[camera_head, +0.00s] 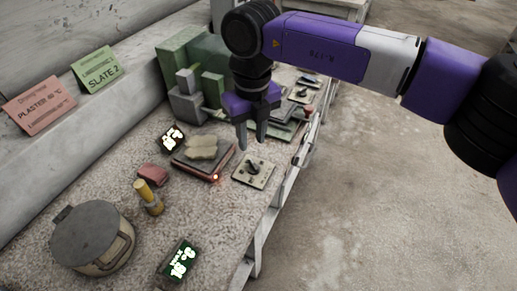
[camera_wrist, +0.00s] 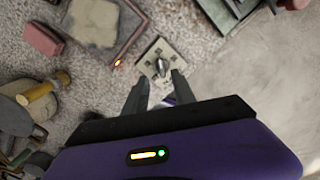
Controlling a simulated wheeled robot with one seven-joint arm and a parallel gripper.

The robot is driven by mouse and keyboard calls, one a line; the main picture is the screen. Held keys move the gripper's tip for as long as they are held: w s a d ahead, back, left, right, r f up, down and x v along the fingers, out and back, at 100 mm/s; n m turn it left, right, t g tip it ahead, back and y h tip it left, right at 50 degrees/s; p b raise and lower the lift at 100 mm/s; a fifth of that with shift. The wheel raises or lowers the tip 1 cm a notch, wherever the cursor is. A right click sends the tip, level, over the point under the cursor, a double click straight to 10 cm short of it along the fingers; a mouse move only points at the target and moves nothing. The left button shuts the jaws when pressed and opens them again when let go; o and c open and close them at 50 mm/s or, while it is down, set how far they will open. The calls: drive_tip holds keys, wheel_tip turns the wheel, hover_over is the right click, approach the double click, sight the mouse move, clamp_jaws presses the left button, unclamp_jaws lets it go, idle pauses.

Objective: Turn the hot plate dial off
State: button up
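The hot plate (camera_head: 190,163) is a dark square slab with a red-brown edge and a pale lump on top; a small light glows orange at its corner. It also shows in the wrist view (camera_wrist: 128,30). The dial (camera_head: 253,168) is a dark knob on a pale square plate just right of the hot plate; in the wrist view the dial (camera_wrist: 160,66) lies just beyond my fingertips. My gripper (camera_head: 252,146) points down above the dial plate, fingers apart with nothing between them. In the wrist view my gripper's fingers (camera_wrist: 160,82) stand on either side below the knob, apart from it.
Other control plates and a red button (camera_head: 308,111) lie along the bench edge behind. Green and grey blocks (camera_head: 190,80) stand at the back. A lidded pot (camera_head: 92,237), a yellow-handled tool (camera_head: 148,197) and a pink block (camera_head: 153,174) stand left. The floor at right is clear.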

sight(254, 164)
drive_tip(key=shift+s+d, duration=0.25)
drive_tip(key=shift+f, duration=0.25)
wheel_tip(254, 164, down, 7)
drive_tip(key=shift+f, duration=0.15)
clamp_jaws()
